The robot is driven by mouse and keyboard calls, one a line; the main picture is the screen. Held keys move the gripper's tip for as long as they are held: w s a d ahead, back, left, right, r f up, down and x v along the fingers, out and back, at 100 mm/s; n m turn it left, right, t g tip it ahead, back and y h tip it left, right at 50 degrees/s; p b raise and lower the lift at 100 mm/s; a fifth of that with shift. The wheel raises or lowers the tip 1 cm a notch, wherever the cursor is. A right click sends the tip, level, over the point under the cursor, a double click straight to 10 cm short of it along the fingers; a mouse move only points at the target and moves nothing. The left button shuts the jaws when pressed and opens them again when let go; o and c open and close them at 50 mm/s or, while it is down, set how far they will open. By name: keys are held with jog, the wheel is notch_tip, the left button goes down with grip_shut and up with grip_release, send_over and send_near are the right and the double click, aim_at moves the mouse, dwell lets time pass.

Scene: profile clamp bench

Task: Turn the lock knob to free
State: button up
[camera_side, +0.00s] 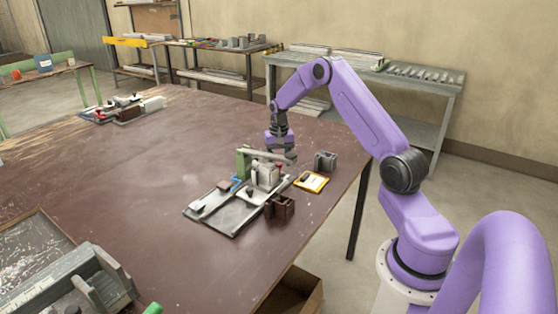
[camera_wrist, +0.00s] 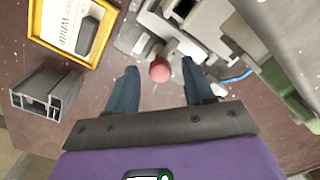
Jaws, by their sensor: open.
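The clamp fixture (camera_side: 223,211) is a grey metal base with raised blocks, a green upright and a pale bar, standing on the brown table. A red round knob (camera_wrist: 160,70) shows on it in the wrist view and as a small red spot in the side view (camera_side: 280,167). I cannot read the knob's lock position. My gripper (camera_side: 284,157) points down over the knob end of the fixture. In the wrist view its two blue-grey fingers are apart, with the knob appearing between their tips. I cannot tell whether either finger touches it.
A yellow-framed tray (camera_side: 311,182) with a label, a grey profile piece (camera_side: 325,160) and a dark brown holder (camera_side: 280,207) stand close to the fixture.

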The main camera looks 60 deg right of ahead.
grip_shut()
jog(key=shift+n, duration=0.3)
jog(key=n, duration=1.3)
jog(key=shift+n, duration=2.1)
